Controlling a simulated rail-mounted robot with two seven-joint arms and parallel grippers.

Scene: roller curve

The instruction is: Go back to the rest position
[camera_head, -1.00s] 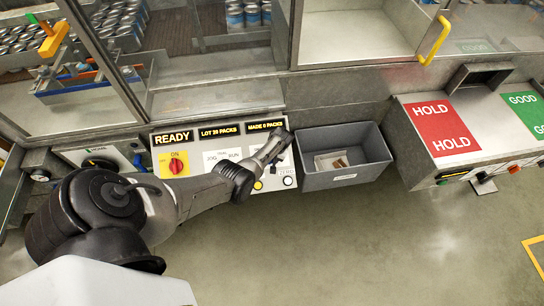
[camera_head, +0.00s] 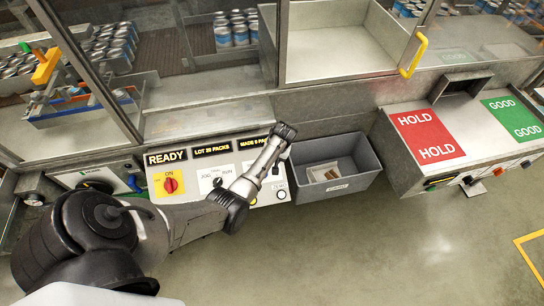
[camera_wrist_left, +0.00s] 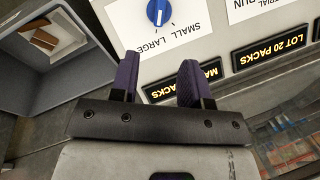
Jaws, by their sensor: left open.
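My left arm reaches in from the left in the head view, and my left gripper (camera_head: 284,135) is over the upper right edge of the control panel (camera_head: 164,200), beside the grey bin. In the left wrist view the two dark purple fingers of my left gripper (camera_wrist_left: 158,78) stand apart with nothing between them. They overlap the lower edge of the panel face, near a blue SMALL/LARGE knob (camera_wrist_left: 157,12). The gripper hides part of the panel and its MADE display in the head view. My right gripper is in neither view.
A grey bin (camera_head: 338,188) with a few flat pieces inside stands right of the panel. Further right is a bench with a red HOLD plate (camera_head: 426,134) and a green GOOD plate (camera_head: 514,118). A yellow handle (camera_head: 413,57) sticks out behind. Floor in front is clear.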

